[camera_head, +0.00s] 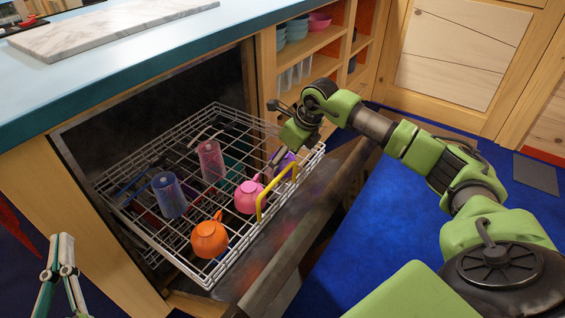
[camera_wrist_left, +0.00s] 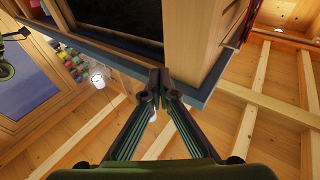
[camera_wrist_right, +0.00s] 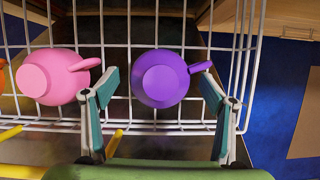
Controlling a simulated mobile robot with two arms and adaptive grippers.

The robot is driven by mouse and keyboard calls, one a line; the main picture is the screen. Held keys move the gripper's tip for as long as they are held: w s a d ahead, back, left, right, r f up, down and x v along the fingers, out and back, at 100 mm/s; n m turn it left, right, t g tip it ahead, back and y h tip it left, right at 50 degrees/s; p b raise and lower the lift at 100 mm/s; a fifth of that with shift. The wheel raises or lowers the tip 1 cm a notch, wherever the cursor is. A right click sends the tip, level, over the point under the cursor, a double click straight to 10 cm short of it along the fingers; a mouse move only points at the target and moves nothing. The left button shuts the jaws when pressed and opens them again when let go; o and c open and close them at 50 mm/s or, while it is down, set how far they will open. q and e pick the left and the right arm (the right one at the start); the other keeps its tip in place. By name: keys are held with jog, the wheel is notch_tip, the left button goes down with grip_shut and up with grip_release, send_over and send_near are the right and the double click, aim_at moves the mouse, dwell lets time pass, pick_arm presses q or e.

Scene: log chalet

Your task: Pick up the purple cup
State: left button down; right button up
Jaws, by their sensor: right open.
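The purple cup (camera_wrist_right: 163,82) is upside down on the wire dishwasher rack, its handle pointing right in the right wrist view. In the head view the purple cup (camera_head: 286,164) is partly hidden by my right gripper (camera_head: 277,156). My right gripper is open above the rack. In the right wrist view its fingertips lie on either side of the cup, the left one near its side and the right one near the handle. I cannot tell whether they touch it. My left gripper (camera_head: 63,242) is shut and empty, away from the rack; its fingertips meet in the left wrist view (camera_wrist_left: 160,76).
A pink cup (camera_head: 248,196) sits close beside the purple one, and an orange cup (camera_head: 210,238) is farther along the rack (camera_head: 186,262). A blue tumbler (camera_head: 169,195) and a pink tumbler (camera_head: 211,162) stand behind. A yellow handle (camera_head: 262,206) rises at the rack's front edge. A counter overhangs the rear.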

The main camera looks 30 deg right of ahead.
jog(key=c, duration=1.3)
jog(key=shift+r, duration=0.1)
